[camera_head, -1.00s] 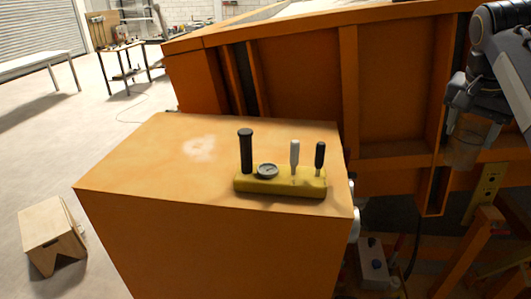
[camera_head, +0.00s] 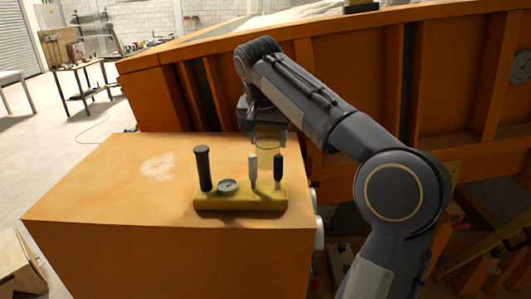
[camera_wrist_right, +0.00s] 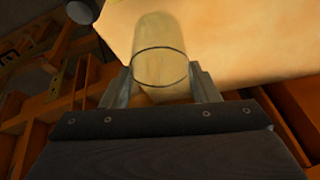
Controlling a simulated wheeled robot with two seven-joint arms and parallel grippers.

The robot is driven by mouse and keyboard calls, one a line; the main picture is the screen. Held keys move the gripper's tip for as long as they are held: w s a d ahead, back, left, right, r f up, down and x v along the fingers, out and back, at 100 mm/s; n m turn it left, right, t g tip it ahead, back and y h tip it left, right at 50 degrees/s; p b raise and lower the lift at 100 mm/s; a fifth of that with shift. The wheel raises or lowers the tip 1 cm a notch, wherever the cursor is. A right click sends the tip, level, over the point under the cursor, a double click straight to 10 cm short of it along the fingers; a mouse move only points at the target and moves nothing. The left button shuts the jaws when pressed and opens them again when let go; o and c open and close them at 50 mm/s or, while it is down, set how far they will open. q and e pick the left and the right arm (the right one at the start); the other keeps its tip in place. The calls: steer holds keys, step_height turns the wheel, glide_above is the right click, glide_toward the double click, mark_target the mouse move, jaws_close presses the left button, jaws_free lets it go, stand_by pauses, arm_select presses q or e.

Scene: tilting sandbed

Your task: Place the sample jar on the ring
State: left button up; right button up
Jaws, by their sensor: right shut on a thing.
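The sample jar (camera_head: 268,146) is a clear, yellowish cylinder. My right gripper (camera_head: 265,128) is shut on it, above the back right part of the orange cabinet top, behind the yellow control block. In the right wrist view the jar (camera_wrist_right: 160,50) stands between the two fingers of the gripper (camera_wrist_right: 160,88), with a dark line around it. A pale, smudged patch (camera_head: 157,166) marks the cabinet top to the left of the jar; I cannot make out a clear ring shape in it. My left gripper is not in view.
The orange cabinet (camera_head: 110,190) has a yellow block (camera_head: 240,201) with a tall black handle (camera_head: 204,168), a gauge (camera_head: 228,186) and two smaller levers. The left part of its top is clear. The orange sandbed frame (camera_head: 345,80) rises behind.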

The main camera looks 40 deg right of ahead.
mark_target(268, 152)
steer(key=shift+f, duration=2.05)
steer(key=shift+f, duration=0.15)
steer(key=o, duration=1)
